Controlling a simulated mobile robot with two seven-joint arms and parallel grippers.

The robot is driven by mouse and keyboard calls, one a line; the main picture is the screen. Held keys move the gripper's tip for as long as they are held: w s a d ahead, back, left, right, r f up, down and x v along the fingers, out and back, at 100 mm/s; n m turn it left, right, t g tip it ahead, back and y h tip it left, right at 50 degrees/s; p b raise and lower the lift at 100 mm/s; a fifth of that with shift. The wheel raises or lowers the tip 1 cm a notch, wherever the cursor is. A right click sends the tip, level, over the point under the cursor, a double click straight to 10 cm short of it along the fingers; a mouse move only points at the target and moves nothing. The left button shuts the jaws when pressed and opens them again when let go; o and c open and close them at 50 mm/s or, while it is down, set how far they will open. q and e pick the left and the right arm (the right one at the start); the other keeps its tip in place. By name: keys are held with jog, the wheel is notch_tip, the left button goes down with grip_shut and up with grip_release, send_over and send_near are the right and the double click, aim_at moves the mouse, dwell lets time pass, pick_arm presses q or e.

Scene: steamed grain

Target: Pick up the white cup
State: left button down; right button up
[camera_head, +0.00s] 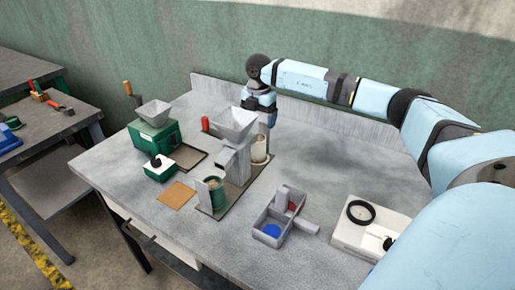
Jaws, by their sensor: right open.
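The white cup (260,148), cream-white, stands upright at the right rear of the grey mill (236,160), partly hidden by the mill's body. My right gripper (263,117) points down above and slightly behind the cup, beside the mill's hopper (234,124). It is open, with nothing seen between its fingers, and looks apart from the cup. The hopper's edge is close to the fingers in the picture. My left gripper is not in view.
A green cup (214,194) stands at the mill's front. A green machine with a funnel (154,137) is at the left. A grey divided tray (279,217) and a pale scale-like box (364,228) are at the front right. The table's right rear is clear.

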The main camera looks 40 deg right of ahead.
aim_at(258, 148)
notch_tip(258, 148, down, 8)
jog(key=shift+a+r, duration=0.1)
jog(key=shift+r, duration=0.15)
jog(key=c, duration=1.5)
jog(key=shift+r, duration=0.2)
